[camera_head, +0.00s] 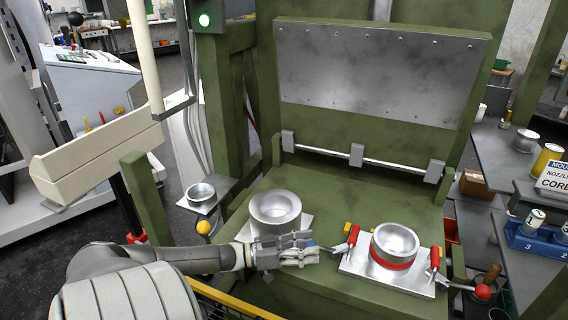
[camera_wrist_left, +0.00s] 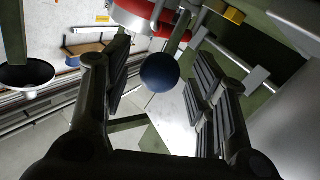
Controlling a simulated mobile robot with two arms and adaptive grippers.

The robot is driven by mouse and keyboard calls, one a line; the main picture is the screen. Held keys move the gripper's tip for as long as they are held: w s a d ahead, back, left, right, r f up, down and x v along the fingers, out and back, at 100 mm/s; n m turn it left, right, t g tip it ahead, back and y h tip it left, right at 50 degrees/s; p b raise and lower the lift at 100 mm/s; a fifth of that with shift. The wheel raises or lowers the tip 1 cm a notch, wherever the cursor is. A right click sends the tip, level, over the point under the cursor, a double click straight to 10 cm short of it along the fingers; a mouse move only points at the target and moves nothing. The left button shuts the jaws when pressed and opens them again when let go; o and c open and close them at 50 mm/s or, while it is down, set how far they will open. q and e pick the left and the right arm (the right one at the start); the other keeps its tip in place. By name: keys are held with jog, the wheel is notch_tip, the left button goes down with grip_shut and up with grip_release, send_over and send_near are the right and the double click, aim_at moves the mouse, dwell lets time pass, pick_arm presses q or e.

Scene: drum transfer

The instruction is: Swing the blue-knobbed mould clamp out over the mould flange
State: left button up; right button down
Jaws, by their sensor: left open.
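The mould (camera_head: 395,245) is a silver cup with a red band, on a bright square plate (camera_head: 360,262). The blue-knobbed clamp (camera_head: 352,238) has a red body and stands at the plate's left side. Its blue knob (camera_wrist_left: 160,72) shows in the left wrist view between the two finger pads, with a visible gap on each side. In the head view the knob is mostly hidden by my fingers. My left gripper (camera_head: 306,250) is open, just left of the clamp. A second red clamp (camera_head: 435,262) with a red knob (camera_head: 483,291) stands at the plate's right side. My right gripper is not in view.
A second silver mould (camera_head: 275,209) stands on the green press bed, close behind my left gripper. A small cup (camera_head: 201,193) sits on a side shelf. A blue bottle tray (camera_head: 530,239) is at the right.

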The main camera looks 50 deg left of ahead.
pick_arm(q)
jog(key=v, duration=1.1)
jog(key=shift+r, duration=0.1)
jog(key=shift+c, duration=0.3)
